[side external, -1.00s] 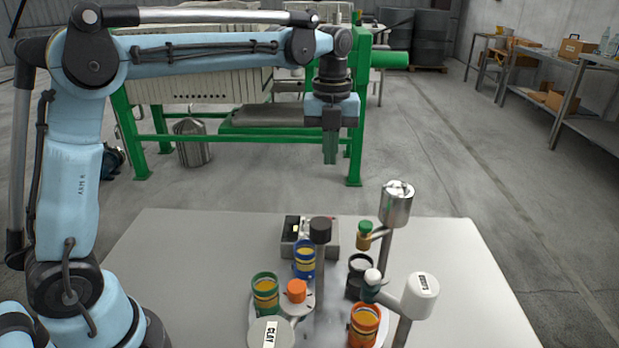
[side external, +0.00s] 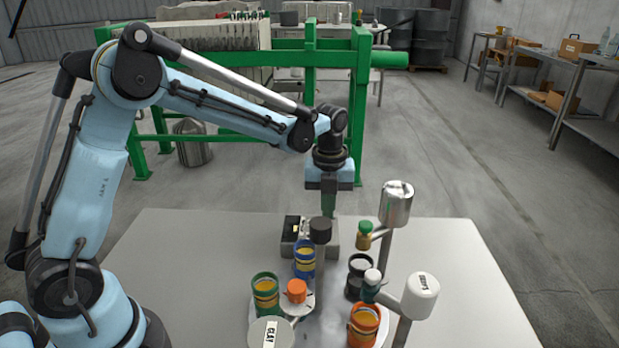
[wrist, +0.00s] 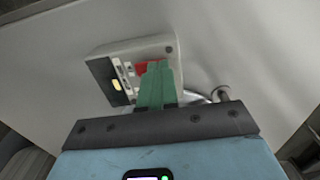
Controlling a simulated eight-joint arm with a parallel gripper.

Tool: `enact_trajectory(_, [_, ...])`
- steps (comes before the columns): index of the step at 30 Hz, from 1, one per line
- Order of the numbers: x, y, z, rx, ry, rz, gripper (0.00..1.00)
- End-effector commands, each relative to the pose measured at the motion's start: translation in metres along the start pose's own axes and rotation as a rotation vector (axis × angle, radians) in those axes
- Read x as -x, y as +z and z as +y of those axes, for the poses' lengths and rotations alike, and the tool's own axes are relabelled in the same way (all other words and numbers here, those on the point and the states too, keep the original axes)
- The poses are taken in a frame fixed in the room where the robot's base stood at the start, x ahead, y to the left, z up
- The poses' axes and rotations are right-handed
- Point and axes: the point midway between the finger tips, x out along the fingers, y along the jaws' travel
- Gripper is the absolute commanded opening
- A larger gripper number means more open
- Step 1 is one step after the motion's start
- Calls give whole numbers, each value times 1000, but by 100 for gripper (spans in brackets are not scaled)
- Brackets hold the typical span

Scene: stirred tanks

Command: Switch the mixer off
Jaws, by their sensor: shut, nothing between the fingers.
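A grey control box (side external: 334,240) stands at the back of the white table in the side external view. It also shows in the wrist view (wrist: 170,45). On it are a black panel with a lit yellowish window (wrist: 116,85), small light-coloured parts and a red part (wrist: 146,68). My gripper (side external: 329,214) points down above the right part of the box. Its green fingers (wrist: 156,66) are shut and empty. In the wrist view the fingertips overlap the red part and partly hide it. I cannot tell if they touch it.
Close in front of the box stand a dark-capped post (side external: 320,232) and several coloured cups, including a blue one (side external: 304,262). To the right are a metal cylinder on a post (side external: 396,205) and a white-headed post (side external: 420,295). The table's left side is clear.

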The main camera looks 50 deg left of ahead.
Motion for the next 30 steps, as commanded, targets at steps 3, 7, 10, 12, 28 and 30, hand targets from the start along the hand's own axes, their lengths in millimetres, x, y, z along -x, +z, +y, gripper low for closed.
enact_trajectory(3, [-2,0,0,0,0,0,0])
enact_trajectory(7, [-1,0,0,0,0,0,0])
enact_trajectory(10, [-2,0,0,0,0,0,0])
enact_trajectory(12, [-4,0,-1,0,0,0,0])
enact_trajectory(28, [-3,0,8,2,2,0,0])
enact_trajectory(30, [-2,0,11,3,3,1,0])
